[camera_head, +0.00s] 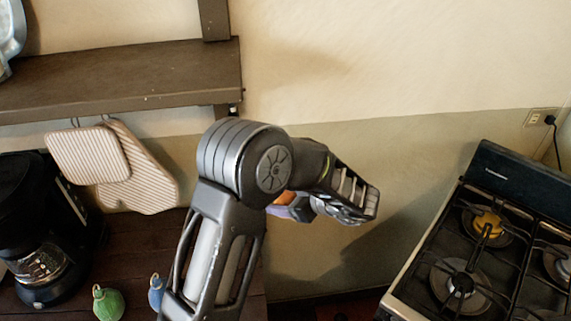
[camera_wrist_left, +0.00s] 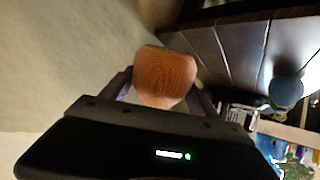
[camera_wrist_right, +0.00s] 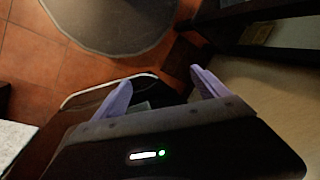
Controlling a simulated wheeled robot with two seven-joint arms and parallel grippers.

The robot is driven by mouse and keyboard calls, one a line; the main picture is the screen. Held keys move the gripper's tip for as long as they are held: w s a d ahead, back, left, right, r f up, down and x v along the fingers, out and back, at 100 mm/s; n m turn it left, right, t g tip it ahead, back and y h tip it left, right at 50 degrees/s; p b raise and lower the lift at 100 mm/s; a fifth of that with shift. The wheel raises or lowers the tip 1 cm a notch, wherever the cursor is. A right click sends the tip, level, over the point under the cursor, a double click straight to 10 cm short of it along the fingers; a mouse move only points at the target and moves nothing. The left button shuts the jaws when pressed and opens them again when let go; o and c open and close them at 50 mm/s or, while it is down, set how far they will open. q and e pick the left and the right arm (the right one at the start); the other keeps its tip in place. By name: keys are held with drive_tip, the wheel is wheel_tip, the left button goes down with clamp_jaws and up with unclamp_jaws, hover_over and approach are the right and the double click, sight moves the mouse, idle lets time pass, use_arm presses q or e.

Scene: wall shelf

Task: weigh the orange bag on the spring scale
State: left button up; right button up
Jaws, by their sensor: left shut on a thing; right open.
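The orange bag (camera_wrist_left: 165,72) is held between the purple fingers of my left gripper (camera_wrist_left: 162,92) in the left wrist view. In the head view only a small orange patch of the bag (camera_head: 285,198) shows behind my arm, with a bit of my left gripper (camera_head: 290,211) beside it. The bag is off the counter, in front of the wall. My right gripper (camera_wrist_right: 162,92) is open and empty in the right wrist view, above the floor. I cannot make out the spring scale in any view.
A green bag (camera_head: 108,304) and a blue bag (camera_head: 157,292) stand on the dark wooden counter (camera_head: 135,245). A coffee maker (camera_head: 45,230) is at left. Pot holders (camera_head: 90,155) hang under the shelf (camera_head: 120,75). A gas stove (camera_head: 485,250) stands at right.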

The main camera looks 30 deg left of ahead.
use_arm(q)
drive_tip(key=shift+s+d+r+n+g, duration=0.2)
drive_tip(key=shift+d+r+n+g, duration=0.1)
drive_tip(key=shift+d+r, duration=0.15)
drive_tip(key=shift+s+f, duration=0.1)
drive_tip(key=shift+s, duration=0.1)
use_arm(e)
drive_tip(key=shift+w+a+r, duration=0.1)
drive_tip(key=shift+w+r, duration=0.1)
drive_tip(key=shift+r, duration=0.4)
use_arm(q)
drive_tip(key=shift+d, duration=0.1)
drive_tip(key=shift+s+a, duration=0.65)
drive_tip(key=shift+a, duration=0.25)
drive_tip(key=shift+s+a, duration=0.65)
drive_tip(key=shift+a, duration=0.2)
drive_tip(key=shift+s+a, duration=0.3)
drive_tip(key=shift+a, duration=0.1)
drive_tip(key=shift+s+a, duration=0.1)
drive_tip(key=shift+s+a+f, duration=0.1)
drive_tip(key=shift+s+a, duration=0.15)
drive_tip(key=shift+a, duration=0.05)
